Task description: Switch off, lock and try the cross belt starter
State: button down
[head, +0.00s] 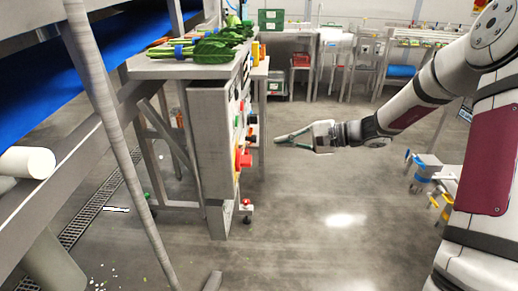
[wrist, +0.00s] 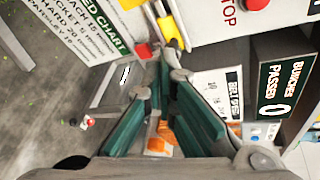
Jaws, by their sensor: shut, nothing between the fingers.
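A grey cabinet (head: 209,140) stands left of centre in the head view, its control face turned right and seen edge-on. A red part with yellow behind it (head: 243,158) sticks out from that face; it looks like a switch handle, but its position cannot be read. My gripper (head: 278,139) is shut and empty, to the right of the face and apart from it. In the wrist view the green-padded fingers (wrist: 172,72) point at a panel with a red STOP button (wrist: 257,4). Yellow (wrist: 170,31) and red (wrist: 143,50) parts show near the fingertips. I cannot make out a padlock.
Leafy bunches (head: 212,50) lie on the metal top above the cabinet. A blue belt (head: 50,85) runs at left. A counter display (wrist: 276,88) reads "BUNCHES PASSED 0". A stand with blue and yellow parts (head: 426,163) is at right. The middle floor is clear.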

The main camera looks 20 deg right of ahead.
jog(key=w+d+f+m+t+b, duration=0.2)
jog(key=w+d+f+m+t, duration=0.1)
jog(key=w+d+f, duration=0.15)
jog(key=b+x, duration=0.3)
jog(key=x, duration=0.6)
jog(key=shift+s+a+r, duration=0.4)
jog(key=shift+s+r, duration=0.2)
jog(key=shift+s, duration=0.1)
jog(key=shift+s+a+r, duration=0.4)
jog(key=shift+s+r, duration=0.15)
jog(key=shift+s, duration=0.15)
jog(key=shift+n, duration=0.3)
jog(key=shift+s+a+b, duration=0.15)
jog(key=shift+s+a, duration=0.1)
jog(key=shift+s, duration=0.45)
jog(key=shift+s+a+b, duration=0.2)
jog(key=shift+s, duration=0.5)
jog(key=shift+s+a+b, duration=0.15)
jog(key=shift+s+a, duration=0.1)
jog(key=shift+s, duration=0.4)
